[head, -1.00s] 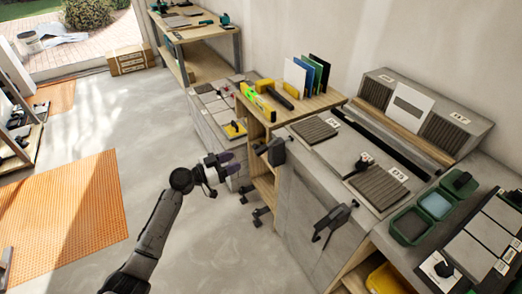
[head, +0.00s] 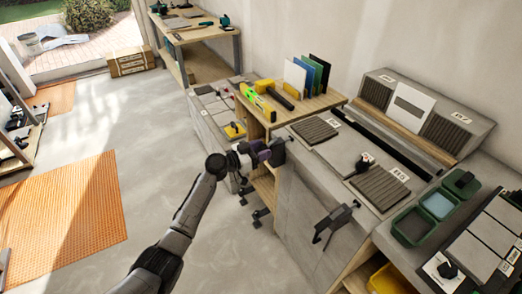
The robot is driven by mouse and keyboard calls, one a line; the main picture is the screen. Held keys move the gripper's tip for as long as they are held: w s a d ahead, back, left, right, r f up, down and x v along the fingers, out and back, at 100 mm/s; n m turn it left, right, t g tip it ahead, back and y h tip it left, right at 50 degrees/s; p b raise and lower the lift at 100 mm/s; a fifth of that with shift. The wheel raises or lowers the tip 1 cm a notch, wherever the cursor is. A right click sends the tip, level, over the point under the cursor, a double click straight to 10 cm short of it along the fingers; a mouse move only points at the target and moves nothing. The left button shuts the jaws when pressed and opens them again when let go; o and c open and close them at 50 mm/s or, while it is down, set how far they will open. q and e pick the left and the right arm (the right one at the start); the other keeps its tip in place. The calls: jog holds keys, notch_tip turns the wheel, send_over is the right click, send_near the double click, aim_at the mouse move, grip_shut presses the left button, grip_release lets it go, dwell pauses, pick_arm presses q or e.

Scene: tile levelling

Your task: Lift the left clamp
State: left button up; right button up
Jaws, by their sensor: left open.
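The left clamp (head: 278,153) is a dark clamp on the left edge of the grey workbench (head: 310,180). My left gripper (head: 263,152) comes in from the left with its purple-tinted fingers open, right at the clamp. It covers part of the clamp, and I cannot tell whether the fingers touch it. A second dark clamp (head: 333,222) hangs on the front edge of the same bench, further right. My right gripper is not in view.
A wooden cart (head: 262,127) with a yellow-green level (head: 258,103) and upright coloured boards (head: 308,75) stands behind the clamp. Ribbed tiles (head: 380,187) and green trays (head: 412,226) lie on the bench. The floor to the left is clear beside an orange mat (head: 70,215).

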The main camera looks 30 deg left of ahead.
pick_arm(q)
grip_shut()
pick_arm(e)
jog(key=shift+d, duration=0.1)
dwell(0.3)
pick_arm(q)
jog(key=shift+r, duration=0.1)
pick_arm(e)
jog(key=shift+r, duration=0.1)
